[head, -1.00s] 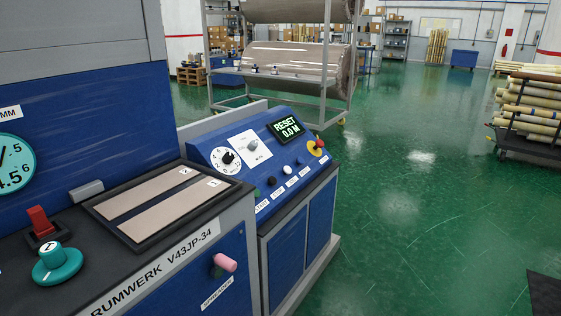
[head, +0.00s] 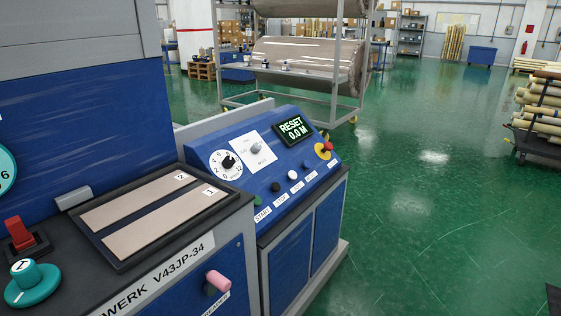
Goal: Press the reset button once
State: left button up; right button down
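A blue sloped control panel (head: 262,160) stands left of centre. Its display (head: 293,130) reads "RESET 0.0 M". A row of small buttons runs along its lower part: a green button (head: 257,201) labelled START, a black button (head: 275,187) that seems labelled STOP, a white button (head: 292,174) and a dark blue button (head: 306,164). The labels by the white and blue buttons are too small to read surely, so I cannot tell which is reset. Neither of my grippers is in view.
A red mushroom knob on yellow (head: 325,149) and a white dial (head: 226,162) are on the panel. The nearer machine bears a teal knob (head: 32,284), a red switch (head: 20,234) and a pink-tipped handle (head: 217,282). Green floor (head: 430,220) at right is clear.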

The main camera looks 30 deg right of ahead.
aim_at(306, 164)
jog(key=i+l+u, duration=0.2)
jog(key=l, duration=0.3)
jog(key=l+u, duration=0.25)
jog(key=l, duration=0.25)
jog(key=i+l+u, duration=0.2)
jog(key=l, duration=0.3)
jog(key=i+l, duration=0.1)
jog(key=l, duration=1.2)
jog(key=l+u, duration=0.15)
jog(key=l, duration=1.15)
jog(key=i, duration=0.05)
